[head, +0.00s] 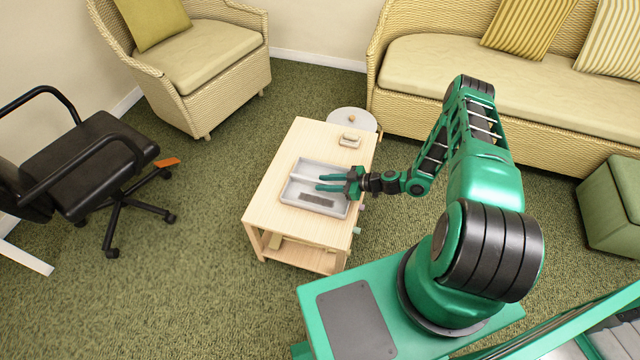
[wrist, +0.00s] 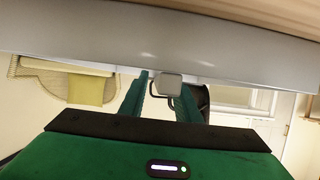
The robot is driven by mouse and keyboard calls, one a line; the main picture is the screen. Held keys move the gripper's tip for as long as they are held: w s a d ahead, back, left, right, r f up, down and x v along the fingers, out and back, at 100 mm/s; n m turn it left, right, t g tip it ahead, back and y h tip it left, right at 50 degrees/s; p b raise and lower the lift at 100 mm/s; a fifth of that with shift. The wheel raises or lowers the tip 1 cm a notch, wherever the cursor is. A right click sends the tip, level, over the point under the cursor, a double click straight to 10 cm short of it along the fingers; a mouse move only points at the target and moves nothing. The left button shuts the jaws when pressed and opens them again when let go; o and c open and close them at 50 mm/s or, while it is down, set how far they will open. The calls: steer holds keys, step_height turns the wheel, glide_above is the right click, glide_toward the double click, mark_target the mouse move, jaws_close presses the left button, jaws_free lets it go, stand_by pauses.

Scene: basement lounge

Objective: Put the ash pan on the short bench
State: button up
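A shallow grey metal tray, which looks like the ash pan (head: 290,194), lies on a low light-wood table (head: 266,218). It has raised walls and a dark patch inside near its front. My gripper (head: 318,183) reaches in from the right with its two green fingers apart, over the tray. In the wrist view a pale grey wall (wrist: 60,42), probably the tray's, crosses the top. My open fingers (wrist: 163,78) show below it, with a small grey block between them that I cannot identify; contact is unclear. No thing is plainly marked as the short bench; the wooden table may be it.
A small beige object (head: 350,139) sits at the table's far end. A round white side table (head: 345,116) stands behind. A black office chair (head: 85,150) is left, a wicker armchair (head: 205,60) and sofa (head: 420,75) behind, a green ottoman (head: 605,210) right. Carpet at front left is clear.

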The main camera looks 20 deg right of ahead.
steer(key=v, duration=0.9)
steer(key=shift+s+d, duration=0.15)
steer(key=shift+d, duration=0.05)
steer(key=shift+d+r, duration=0.2)
steer(key=shift+r, duration=0.3)
steer(key=s+d+r+m+g+h, duration=0.2)
steer(key=s+d+r, duration=0.1)
steer(key=r, duration=0.7)
steer(key=s+d+r+m+g+h, duration=0.2)
steer(key=s+d+r+g+h, duration=0.1)
steer(key=r, duration=0.7)
steer(key=s+d+r+m+g+h, duration=0.1)
steer(key=s+d+r+g+h, duration=0.15)
steer(key=r, duration=0.75)
steer(key=s+r+m+h, duration=0.1)
steer(key=s+r+m, duration=0.5)
steer(key=s+r, duration=0.3)
steer(key=s+r+m+h, duration=0.2)
steer(key=s+r+m, duration=0.4)
steer(key=s, duration=0.9)
step_height(320, 180, up, 3)
steer(key=shift+a+f, duration=0.1)
steer(key=shift+a, duration=0.35)
steer(key=shift+w+f+g, duration=0.25)
steer(key=shift+w, duration=0.35)
